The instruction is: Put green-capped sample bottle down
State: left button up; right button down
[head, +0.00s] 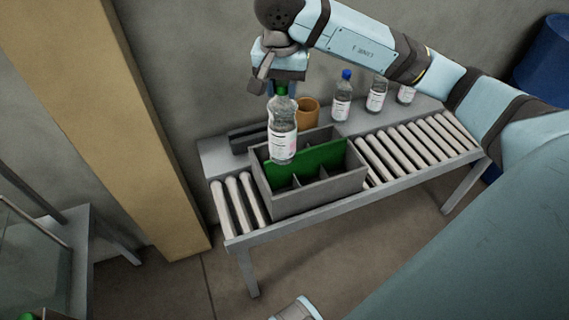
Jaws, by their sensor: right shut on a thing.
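The green-capped sample bottle (283,132) is clear with a white label and hangs upright. My right gripper (279,88) is shut on it from above, at the green cap. The bottle's base shows in front of the green panel of a grey divided crate (316,193), over its left part. I cannot tell how far the base is above the compartment floor. The compartments that show at the front look empty; those behind the green panel are partly hidden.
The crate sits on a roller conveyor (412,147). Behind it are an orange-brown cup (307,112), a blue-capped bottle (342,100) and two more bottles (376,96), partly hidden by my right arm. A tan post (110,110) stands at left. Rollers right of the crate are clear.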

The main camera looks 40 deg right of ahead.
aim_at(284, 155)
jog(key=shift+s+d+f, duration=0.1)
jog(key=shift+s+f, duration=0.05)
jog(key=shift+f, duration=0.2)
notch_tip(284, 155, down, 15)
jog(key=shift+r+b, duration=0.1)
jog(key=shift+b, duration=0.9)
pick_arm(q)
jog(key=shift+w+d+f+b, duration=0.1)
jog(key=shift+d+f+b, duration=0.1)
jog(key=shift+d+b, duration=0.1)
pick_arm(e)
jog(key=shift+f, duration=2.2)
jog(key=shift+f, duration=0.15)
jog(key=c, duration=0.8)
grip_release()
pick_arm(q)
jog(key=shift+t, duration=0.3)
